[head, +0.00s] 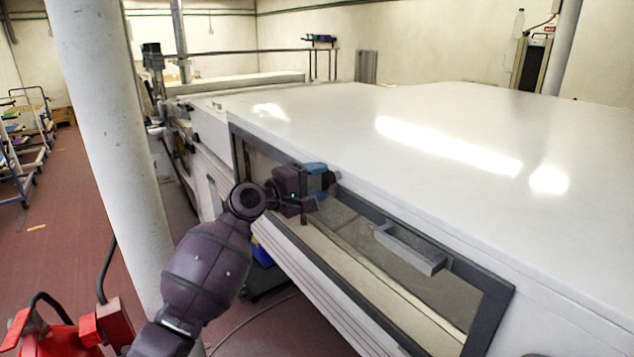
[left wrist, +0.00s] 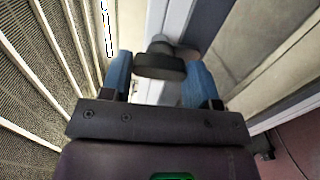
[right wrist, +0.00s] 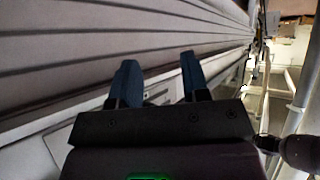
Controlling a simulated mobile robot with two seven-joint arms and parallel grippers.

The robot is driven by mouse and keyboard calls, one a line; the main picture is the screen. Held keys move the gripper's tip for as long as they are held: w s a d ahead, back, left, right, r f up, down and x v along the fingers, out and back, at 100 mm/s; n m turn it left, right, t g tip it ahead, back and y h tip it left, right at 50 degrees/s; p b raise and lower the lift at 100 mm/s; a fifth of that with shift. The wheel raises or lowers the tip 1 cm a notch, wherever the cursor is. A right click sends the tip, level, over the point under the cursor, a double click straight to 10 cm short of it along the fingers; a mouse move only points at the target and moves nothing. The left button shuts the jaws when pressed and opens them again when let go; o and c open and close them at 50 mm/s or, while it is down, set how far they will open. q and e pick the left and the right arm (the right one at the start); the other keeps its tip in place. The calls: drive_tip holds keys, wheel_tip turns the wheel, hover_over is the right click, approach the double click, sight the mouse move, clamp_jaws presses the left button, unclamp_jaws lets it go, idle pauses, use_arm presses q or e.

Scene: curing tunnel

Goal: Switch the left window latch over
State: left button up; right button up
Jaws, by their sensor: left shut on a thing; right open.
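The window (head: 440,300) is a dark-framed glass pane in the side of the white tunnel housing. My left gripper (head: 318,180) is at the upper left part of its frame, with blue fingers. In the left wrist view, the left latch (left wrist: 160,64), a dark rounded grip, lies between the fingers of the left gripper (left wrist: 160,75), which is shut on it. In the head view the gripper mostly hides the latch. My right gripper (right wrist: 158,80) shows only in the right wrist view, open and empty, facing grey slatted panels.
A grey bar handle (head: 410,248) sticks out from the window's top edge, right of my left gripper. A white column (head: 105,130) stands close to my left arm. A red-handled cart (head: 75,330) is at the lower left. The housing's white top (head: 400,110) is clear.

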use_arm(q)
drive_tip(key=o, duration=0.9)
drive_tip(key=shift+a, duration=0.1)
drive_tip(key=b+v, duration=0.1)
drive_tip(key=v, duration=0.9)
drive_tip(key=shift+s+a+b, duration=0.25)
drive_tip(key=shift+b, duration=0.15)
